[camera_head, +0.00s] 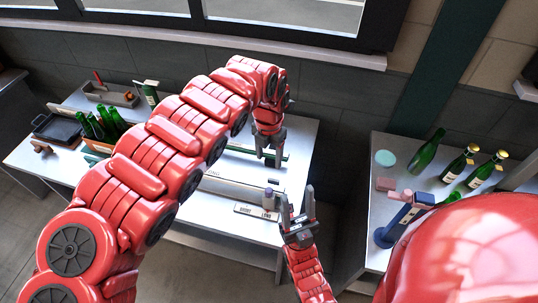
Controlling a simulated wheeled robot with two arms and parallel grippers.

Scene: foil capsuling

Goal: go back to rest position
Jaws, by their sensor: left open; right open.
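My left gripper (269,148) hangs fingers down over the right part of the white left table (222,218), open and empty. My red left arm crosses the view and hides much of that table. My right gripper (297,208) points up the picture near the table's right front edge, its two fingers spread and nothing between them. A small purple-grey cylinder (268,199) stands on the table just left of the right gripper. A flat labelled strip (256,212) lies beside it. Neither gripper visibly touches anything.
Several green bottles (105,122) stand at the left, near a dark tray (57,128) and a tool tray (110,95). The right table (405,165) holds green bottles (428,150), a blue device (408,215), a pink block (385,184) and a teal disc (386,158). A gap separates the tables.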

